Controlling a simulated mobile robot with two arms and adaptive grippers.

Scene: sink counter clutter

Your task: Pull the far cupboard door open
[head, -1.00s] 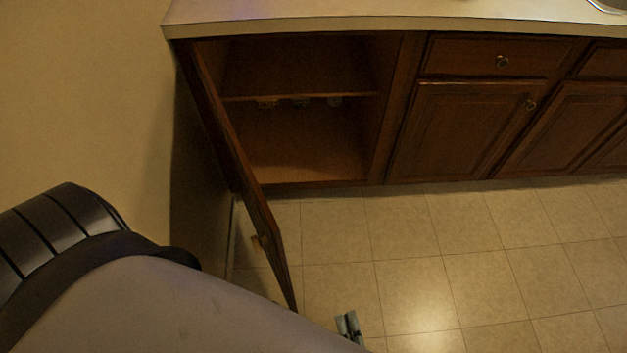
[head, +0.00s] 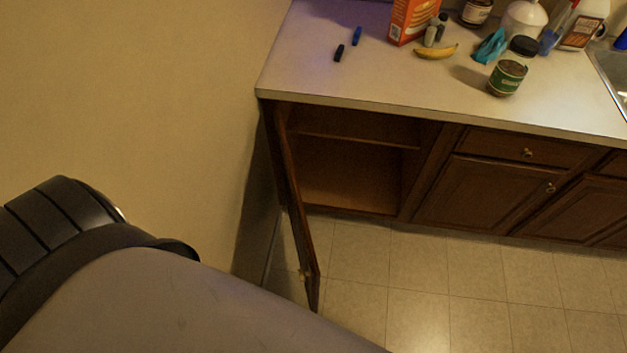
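The far cupboard door (head: 299,228) is brown wood and hinged at the left end of the cabinet. It stands wide open, seen nearly edge-on, jutting out over the floor. A small knob (head: 304,274) shows near its free edge. The cupboard interior (head: 350,180) is exposed, with a shelf across it and no items clearly visible inside. My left arm crosses the lower left, and its gripper is out of frame. I cannot tell whether it is near the door. My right gripper does not show.
The counter (head: 400,88) holds an orange box (head: 412,18), a banana (head: 436,52), a green-labelled jar (head: 507,77), bottles and two small dark items. A sink (head: 612,75) is at right. A closed door (head: 480,196) adjoins the open cupboard. The tiled floor (head: 420,280) is clear.

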